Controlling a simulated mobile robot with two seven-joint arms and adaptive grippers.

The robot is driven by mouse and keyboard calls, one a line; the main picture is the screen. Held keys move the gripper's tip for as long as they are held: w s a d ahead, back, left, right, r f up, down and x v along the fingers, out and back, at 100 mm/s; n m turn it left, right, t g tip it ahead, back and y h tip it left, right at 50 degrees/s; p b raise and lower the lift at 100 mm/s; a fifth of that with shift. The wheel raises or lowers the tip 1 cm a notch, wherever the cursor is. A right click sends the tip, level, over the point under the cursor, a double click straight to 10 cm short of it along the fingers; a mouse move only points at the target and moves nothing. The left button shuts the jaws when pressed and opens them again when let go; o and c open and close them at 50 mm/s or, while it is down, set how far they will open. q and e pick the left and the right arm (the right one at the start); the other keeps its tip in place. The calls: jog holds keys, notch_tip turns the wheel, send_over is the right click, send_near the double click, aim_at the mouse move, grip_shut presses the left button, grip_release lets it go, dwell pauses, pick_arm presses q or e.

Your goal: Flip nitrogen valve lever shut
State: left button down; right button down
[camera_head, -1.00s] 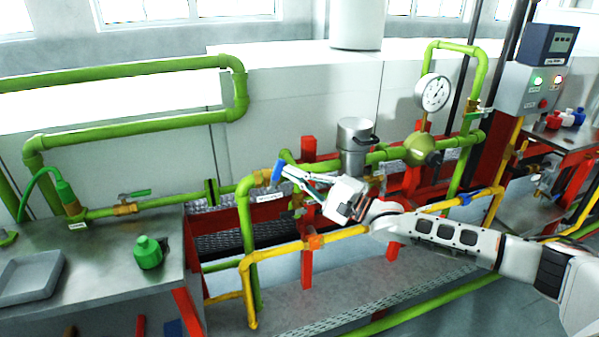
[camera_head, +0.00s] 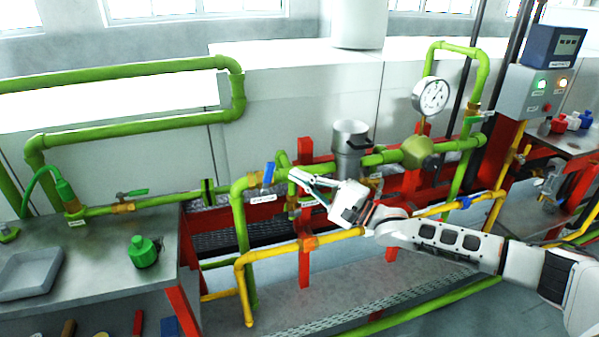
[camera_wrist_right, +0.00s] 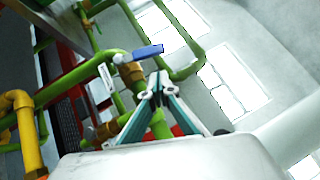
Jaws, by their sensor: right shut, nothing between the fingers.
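The blue valve lever (camera_head: 268,174) sits on a brass valve body (camera_head: 253,179) in the green pipe, above a small white label (camera_head: 263,198) too small to read. In the head view the lever stands nearly upright, across the pipe's run. In the right wrist view the lever (camera_wrist_right: 148,51) lies just beyond the fingertips. My right gripper (camera_head: 293,176) is shut and empty, with its tips a little to the right of the lever and a visible gap between them. The gripper also shows in the wrist view (camera_wrist_right: 160,80). My left gripper is out of view.
A metal canister (camera_head: 350,150) and a pressure gauge (camera_head: 431,96) stand on the right. Red posts (camera_head: 305,265) rise beside the gripper.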

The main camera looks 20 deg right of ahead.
jog(key=b+v, duration=0.1)
jog(key=v, duration=0.9)
jog(key=shift+r, duration=0.35)
jog(key=shift+d, duration=0.1)
